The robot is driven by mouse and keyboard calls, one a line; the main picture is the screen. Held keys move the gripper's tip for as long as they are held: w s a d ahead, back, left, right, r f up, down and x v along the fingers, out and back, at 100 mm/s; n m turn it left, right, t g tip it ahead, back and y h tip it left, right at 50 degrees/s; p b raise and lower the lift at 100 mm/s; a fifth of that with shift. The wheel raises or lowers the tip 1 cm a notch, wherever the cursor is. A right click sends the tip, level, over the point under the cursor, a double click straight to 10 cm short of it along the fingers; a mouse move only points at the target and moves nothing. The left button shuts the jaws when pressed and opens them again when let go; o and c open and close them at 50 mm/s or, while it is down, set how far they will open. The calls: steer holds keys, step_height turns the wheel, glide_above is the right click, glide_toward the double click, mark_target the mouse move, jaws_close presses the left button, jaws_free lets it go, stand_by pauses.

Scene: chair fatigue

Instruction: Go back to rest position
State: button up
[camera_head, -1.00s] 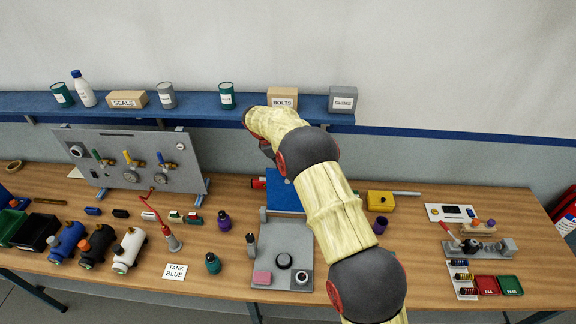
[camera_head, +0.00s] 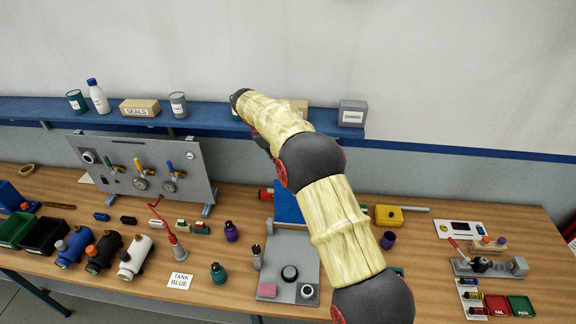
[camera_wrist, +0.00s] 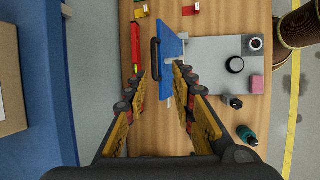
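My arm reaches up across the middle of the head view, over the bench and toward the blue shelf (camera_head: 215,117). My gripper cannot be made out in the head view. In the wrist view my gripper (camera_wrist: 160,76) points down over the workbench (camera_wrist: 200,130), its two fingers apart with nothing seen held between them. Beyond the fingers are a blue plate (camera_wrist: 171,47) with a dark handle and a grey fixture base (camera_wrist: 205,53). The blue plate also shows in the head view (camera_head: 287,208), partly hidden behind my arm.
Shelf boxes, including the grey box (camera_head: 352,113), stand close around my arm; one is mostly hidden. A valve panel (camera_head: 190,190) stands at left, with several small tanks (camera_head: 133,258) in front.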

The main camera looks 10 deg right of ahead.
steer(key=shift+a+r, duration=0.1)
stand_by(0.5)
steer(key=s+a+f+m+y, duration=0.1)
steer(key=s+a+f+m, duration=0.1)
steer(key=s+f+m, duration=0.3)
steer(key=s+d+m+y+b, duration=0.3)
steer(key=s+m+b, duration=0.55)
steer(key=s, duration=1.45)
steer(key=s+d+f+t+b, duration=0.1)
steer(key=s+f+b, duration=0.3)
steer(key=s+b, duration=0.5)
steer(key=s+d+f+t+y+b, duration=0.1)
steer(key=s+f+t+b, duration=0.3)
steer(key=s+b, duration=0.6)
steer(key=shift+s+d, duration=0.5)
steer(key=shift+s, duration=0.15)
